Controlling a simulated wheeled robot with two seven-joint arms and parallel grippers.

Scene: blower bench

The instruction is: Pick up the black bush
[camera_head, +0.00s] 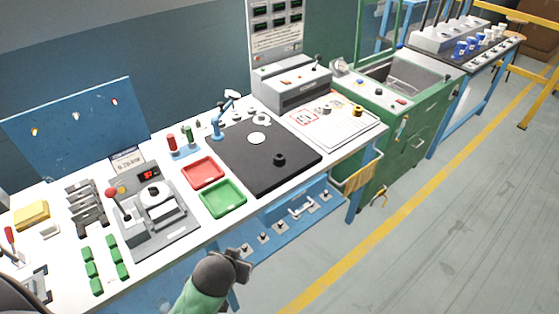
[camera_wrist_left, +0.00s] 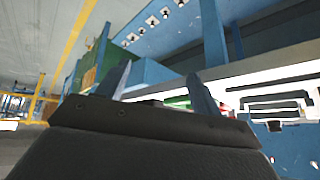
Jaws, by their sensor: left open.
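The black bush (camera_head: 279,160) is a small dark round part standing on the black mat (camera_head: 245,175) on the white bench, toward the mat's front right. My left gripper (camera_head: 244,266) is in front of the bench's front edge, below and left of the bush and apart from it. In the left wrist view its two fingers (camera_wrist_left: 157,78) are spread with nothing between them. The bush cannot be made out in the left wrist view. My right gripper is not seen.
A red tray (camera_head: 204,184) and a green tray (camera_head: 239,212) lie left of the mat. A blue lower shelf (camera_head: 268,245) with several metal fittings runs under the bench front. A blue stand (camera_head: 217,126) is at the mat's back left. A grey box (camera_head: 291,91) stands behind.

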